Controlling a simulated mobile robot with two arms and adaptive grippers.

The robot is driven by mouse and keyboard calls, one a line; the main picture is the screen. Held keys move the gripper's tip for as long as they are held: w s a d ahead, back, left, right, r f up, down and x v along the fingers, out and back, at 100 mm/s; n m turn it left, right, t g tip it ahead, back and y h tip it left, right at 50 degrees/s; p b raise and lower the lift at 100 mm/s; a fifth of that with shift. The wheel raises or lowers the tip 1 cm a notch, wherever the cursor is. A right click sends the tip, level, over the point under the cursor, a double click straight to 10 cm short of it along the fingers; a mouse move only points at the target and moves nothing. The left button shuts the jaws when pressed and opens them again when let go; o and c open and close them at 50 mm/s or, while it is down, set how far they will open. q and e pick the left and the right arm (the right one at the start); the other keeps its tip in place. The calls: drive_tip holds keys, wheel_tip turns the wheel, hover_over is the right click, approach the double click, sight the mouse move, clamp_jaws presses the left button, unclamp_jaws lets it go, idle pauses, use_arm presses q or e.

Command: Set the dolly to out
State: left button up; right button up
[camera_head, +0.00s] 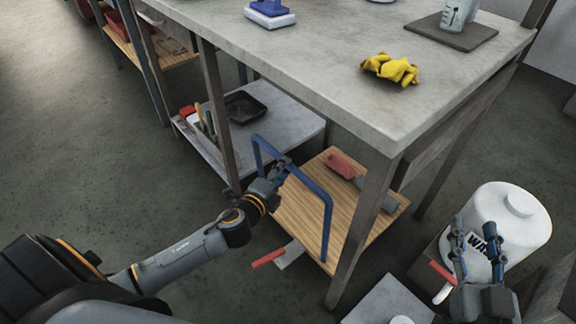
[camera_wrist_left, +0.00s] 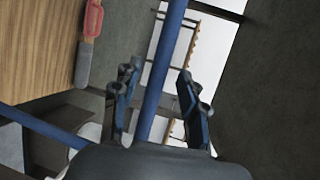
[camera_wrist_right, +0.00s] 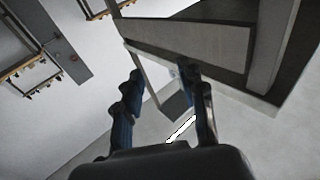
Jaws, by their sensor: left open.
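The dolly has a wooden deck (camera_head: 293,205) and a blue tubular handle (camera_head: 327,212). It stands partly under the grey worktable. My left gripper (camera_head: 283,167) is at the top bar of the handle. In the left wrist view the blue bar (camera_wrist_left: 163,70) passes between the two open fingers (camera_wrist_left: 157,95), with gaps on both sides. The deck also shows in the left wrist view (camera_wrist_left: 35,50). My right gripper (camera_head: 478,240) is raised at the right, in front of a white drum. In the right wrist view its fingers (camera_wrist_right: 160,95) are apart and empty.
The worktable (camera_head: 310,60) carries yellow gloves (camera_head: 390,69). A table leg (camera_head: 358,225) stands close right of the handle. A red-handled tool (camera_head: 345,167) lies on the deck. A red-handled scraper (camera_head: 278,255) shows beside the dolly. The white drum (camera_head: 512,222) stands at right; floor at left is clear.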

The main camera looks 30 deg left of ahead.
use_arm(q)
drive_tip(key=shift+w+f, duration=0.2)
drive_tip(key=shift+w, duration=0.8)
drive_tip(key=shift+w+f, duration=0.2)
drive_tip(key=shift+w, duration=0.8)
use_arm(e)
drive_tip(key=r, duration=0.1)
drive_tip(key=r+t, duration=0.2)
drive_tip(key=shift+s+a+r+y, duration=0.2)
drive_tip(key=shift+s+y, duration=0.1)
use_arm(q)
drive_tip(key=shift+c, duration=0.3)
clamp_jaws()
